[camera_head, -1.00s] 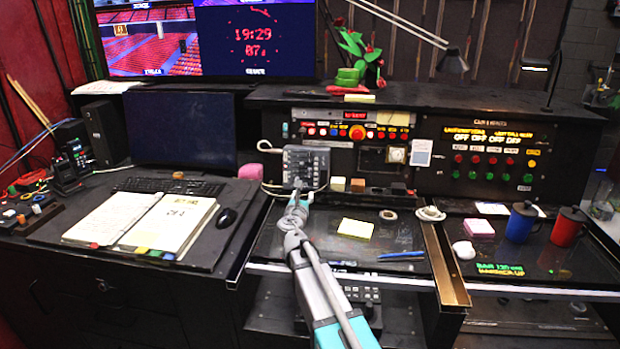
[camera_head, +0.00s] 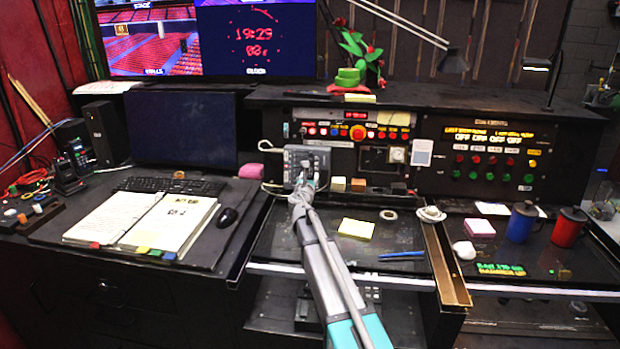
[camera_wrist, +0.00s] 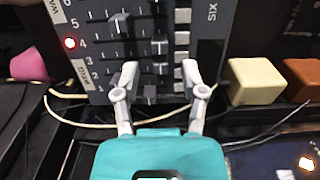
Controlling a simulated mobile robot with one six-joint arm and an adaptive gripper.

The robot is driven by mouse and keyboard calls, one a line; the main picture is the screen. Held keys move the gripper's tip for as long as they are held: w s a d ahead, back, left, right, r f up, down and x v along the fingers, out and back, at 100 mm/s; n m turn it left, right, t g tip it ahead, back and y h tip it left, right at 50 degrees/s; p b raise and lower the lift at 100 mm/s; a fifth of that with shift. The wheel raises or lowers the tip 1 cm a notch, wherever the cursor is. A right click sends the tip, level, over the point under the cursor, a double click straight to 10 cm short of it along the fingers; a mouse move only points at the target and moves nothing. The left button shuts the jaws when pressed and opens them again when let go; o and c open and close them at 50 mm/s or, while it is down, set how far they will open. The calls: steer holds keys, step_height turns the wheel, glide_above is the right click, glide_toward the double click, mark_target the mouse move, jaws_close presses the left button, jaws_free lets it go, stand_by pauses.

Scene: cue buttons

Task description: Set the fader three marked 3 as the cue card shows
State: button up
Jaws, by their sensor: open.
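The dark grey fader panel (camera_head: 300,157) stands against the console. In the wrist view the panel (camera_wrist: 211,62) shows a white number scale at left, a lit red lamp and several dark fader knobs at different heights. I cannot read which fader is marked 3. One low knob (camera_wrist: 150,94) lies between my fingertips. My gripper (camera_wrist: 165,88) is open, its two fingers apart at the panel's lower part; contact is unclear. In the head view my gripper (camera_head: 306,180) reaches the panel's lower front and hides part of it. I cannot identify the cue card with certainty.
A cream block (camera_wrist: 254,81) and an orange-brown block (camera_wrist: 302,78) sit right of the panel. A pink object (camera_wrist: 29,64) lies left. Pale cables run below the panel.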

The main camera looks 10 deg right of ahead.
steer(key=shift+w+d, duration=0.1)
steer(key=shift+w, duration=0.2)
jaws_close()
